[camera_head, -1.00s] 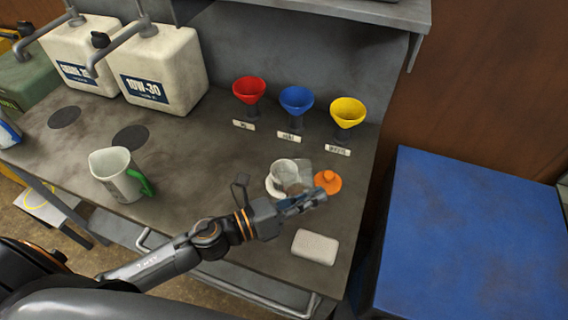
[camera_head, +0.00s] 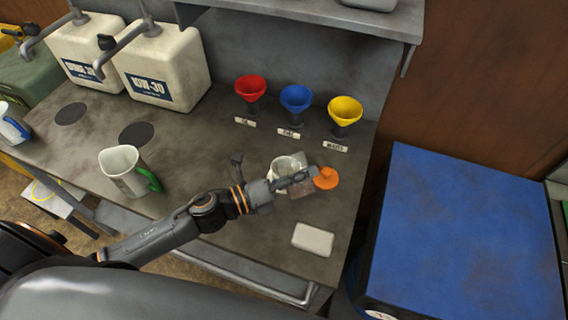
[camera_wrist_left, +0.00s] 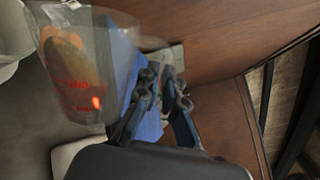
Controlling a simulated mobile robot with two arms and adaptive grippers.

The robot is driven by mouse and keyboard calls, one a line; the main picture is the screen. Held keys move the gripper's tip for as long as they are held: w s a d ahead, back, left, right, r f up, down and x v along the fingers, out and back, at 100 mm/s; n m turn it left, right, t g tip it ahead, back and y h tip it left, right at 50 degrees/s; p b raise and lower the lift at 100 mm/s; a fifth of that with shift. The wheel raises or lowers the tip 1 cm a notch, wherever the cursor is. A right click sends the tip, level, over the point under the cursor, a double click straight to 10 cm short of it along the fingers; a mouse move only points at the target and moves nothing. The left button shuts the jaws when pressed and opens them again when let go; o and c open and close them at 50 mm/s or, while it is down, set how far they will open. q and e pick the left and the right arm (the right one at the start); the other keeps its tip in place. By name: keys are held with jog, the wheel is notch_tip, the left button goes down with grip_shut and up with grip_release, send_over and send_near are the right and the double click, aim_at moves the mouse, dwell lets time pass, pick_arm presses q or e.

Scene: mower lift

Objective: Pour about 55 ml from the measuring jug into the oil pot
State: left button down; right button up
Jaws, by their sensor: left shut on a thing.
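A clear measuring jug (camera_head: 302,188) with red markings is at my left gripper (camera_head: 300,178), which is shut on it. In the left wrist view the jug (camera_wrist_left: 88,62) is large at upper left, beside the gripper fingers (camera_wrist_left: 165,92). Its fill level and exact tilt are hard to tell. A white pot (camera_head: 284,165) stands on the bench just behind the gripper and jug, partly hidden by them. An orange lid-like piece (camera_head: 327,179) lies right of it. I cannot tell whether any liquid is flowing. My right gripper is not in view.
Red (camera_head: 250,88), blue (camera_head: 296,98) and yellow (camera_head: 345,110) funnels stand behind. A green-handled jug (camera_head: 122,170) is at left, with oil containers (camera_head: 165,72) behind. A white block (camera_head: 313,239) lies near the front edge. A blue surface (camera_head: 465,240) is at right.

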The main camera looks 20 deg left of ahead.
aim_at(297, 156)
pick_arm(q)
jog(key=shift+w+a+r+n+p, duration=0.1)
jog(key=shift+w+r+n+p, duration=0.05)
jog(key=shift+r+n+p, duration=0.2)
jog(key=shift+r, duration=0.1)
jog(key=shift+w+a, duration=0.1)
jog(key=shift+w+a+n, duration=0.1)
jog(key=shift+w+n, duration=0.05)
jog(key=shift+n, duration=0.2)
jog(key=shift+w+a+f+n, duration=0.2)
jog(key=shift+w+a+n, duration=0.05)
jog(key=shift+n, duration=0.25)
jog(key=shift+w+a+r+n+p, duration=0.8)
jog(key=shift+n+p, duration=0.4)
jog(key=shift+p, duration=0.2)
dwell(1.3)
